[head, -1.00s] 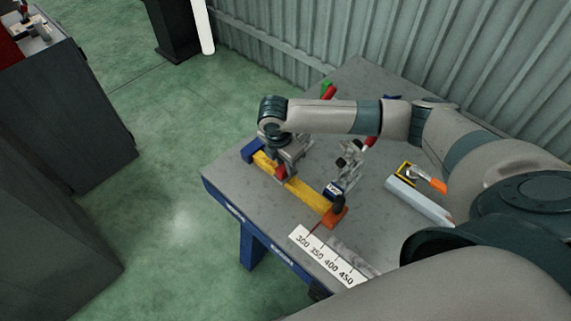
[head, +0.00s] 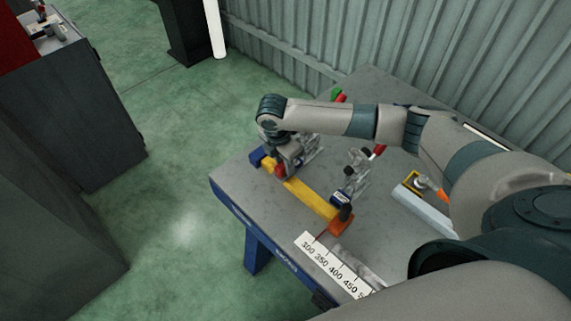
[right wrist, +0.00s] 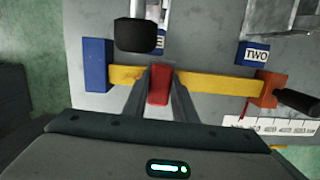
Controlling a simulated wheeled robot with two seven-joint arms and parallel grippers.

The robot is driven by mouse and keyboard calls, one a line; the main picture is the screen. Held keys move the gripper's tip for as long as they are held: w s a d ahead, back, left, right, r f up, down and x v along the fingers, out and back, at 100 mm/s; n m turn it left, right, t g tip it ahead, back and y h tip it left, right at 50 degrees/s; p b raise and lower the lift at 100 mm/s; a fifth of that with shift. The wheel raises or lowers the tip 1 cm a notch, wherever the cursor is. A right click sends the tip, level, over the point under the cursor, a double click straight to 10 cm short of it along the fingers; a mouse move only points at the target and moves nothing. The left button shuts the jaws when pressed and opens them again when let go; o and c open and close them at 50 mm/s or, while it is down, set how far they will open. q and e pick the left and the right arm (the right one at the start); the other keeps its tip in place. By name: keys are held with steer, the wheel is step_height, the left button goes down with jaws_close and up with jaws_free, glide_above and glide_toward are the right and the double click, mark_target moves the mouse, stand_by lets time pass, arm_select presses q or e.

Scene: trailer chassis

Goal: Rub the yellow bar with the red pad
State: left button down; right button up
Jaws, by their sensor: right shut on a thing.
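The yellow bar (head: 312,198) lies on the grey table between a blue block (head: 257,157) and an orange block (head: 341,223). My right gripper (head: 284,166) is over the bar, nearer its blue end, shut on the red pad (head: 280,170). In the right wrist view the red pad (right wrist: 160,85) stands between the fingertips and overlaps the yellow bar (right wrist: 215,84). It appears at the bar's top face, but I cannot tell whether it touches. The blue block (right wrist: 98,65) is left and the orange block (right wrist: 268,90) right. My left gripper is out of view.
A toggle clamp (head: 355,172) with a black tip stands behind the bar. A blue block marked TWO (right wrist: 255,55) is close behind its orange end. A white scale (head: 330,263) lies near the front edge. A pale blue bar (head: 424,208) is at right.

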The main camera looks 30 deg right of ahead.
steer(key=shift+w+a+f, duration=0.1)
steer(key=shift+w+a, duration=0.2)
steer(key=shift+w, duration=0.55)
steer(key=shift+w+a, duration=0.3)
steer(key=shift+w, duration=0.5)
steer(key=shift+w+b, duration=0.15)
steer(key=shift+b, duration=0.15)
steer(key=shift+w+a+b, duration=0.15)
steer(key=shift+w+a, duration=0.15)
steer(key=shift+w, duration=0.45)
steer(key=shift+w+a+b, duration=0.15)
steer(key=shift+w+a, duration=0.1)
steer(key=shift+w, duration=0.5)
steer(key=shift+r+p, duration=0.2)
steer(key=shift+p, duration=0.15)
steer(key=shift+w+f, duration=0.1)
